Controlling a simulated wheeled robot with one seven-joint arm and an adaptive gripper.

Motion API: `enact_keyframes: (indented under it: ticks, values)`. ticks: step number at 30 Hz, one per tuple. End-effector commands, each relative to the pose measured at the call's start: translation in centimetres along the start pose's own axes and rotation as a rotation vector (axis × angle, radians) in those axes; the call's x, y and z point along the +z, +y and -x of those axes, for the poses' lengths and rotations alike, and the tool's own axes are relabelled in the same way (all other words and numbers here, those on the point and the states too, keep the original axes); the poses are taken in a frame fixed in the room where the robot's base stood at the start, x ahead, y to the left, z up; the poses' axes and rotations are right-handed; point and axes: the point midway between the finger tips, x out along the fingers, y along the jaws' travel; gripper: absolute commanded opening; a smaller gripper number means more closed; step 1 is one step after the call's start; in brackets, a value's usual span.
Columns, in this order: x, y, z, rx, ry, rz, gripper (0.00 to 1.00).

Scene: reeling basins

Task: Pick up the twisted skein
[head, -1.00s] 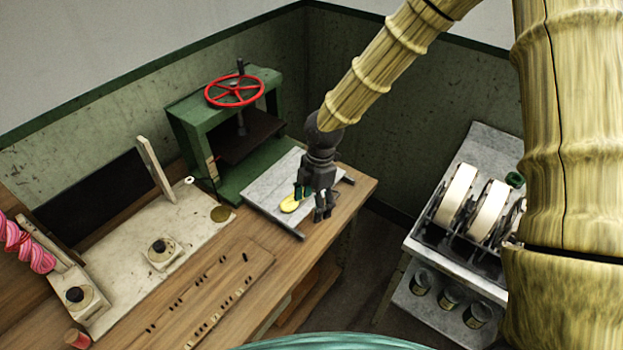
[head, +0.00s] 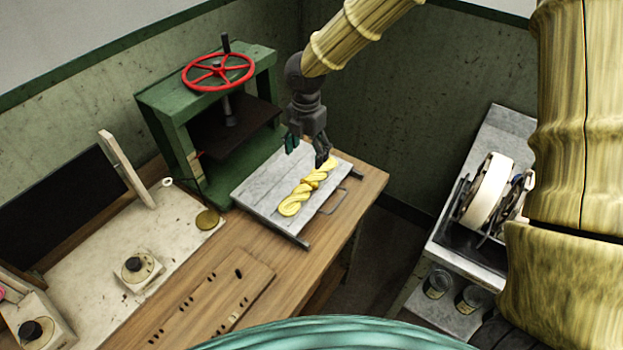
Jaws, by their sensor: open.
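The twisted skein (head: 308,187) is yellow and lies on a grey slab-like tray (head: 262,191) on the wooden bench. My gripper (head: 307,155) is open, with its fingers pointing down, above the far part of the tray. It is near the skein's upper end, and one fingertip overlaps the skein's far part in the picture. I cannot tell the exact height of the fingers over the skein. Nothing shows between the fingers.
A green press (head: 205,120) with a red handwheel (head: 219,72) stands just left behind the tray. A pale board with knobs (head: 135,245) lies at left. A metal stand with white reels (head: 487,190) is at right, beyond a floor gap.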

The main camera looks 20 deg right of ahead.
Motion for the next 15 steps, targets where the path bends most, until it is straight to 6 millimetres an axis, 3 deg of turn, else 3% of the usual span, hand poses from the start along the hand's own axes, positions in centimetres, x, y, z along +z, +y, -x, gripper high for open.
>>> enact_keyframes:
  ticks: [9,15]
  values:
    - [0.2,-0.4,-3.6,-0.002,0.002,-0.007,0.71]
    - [0.2,-0.3,-5.0,0.000,0.001,-0.005,0.71]
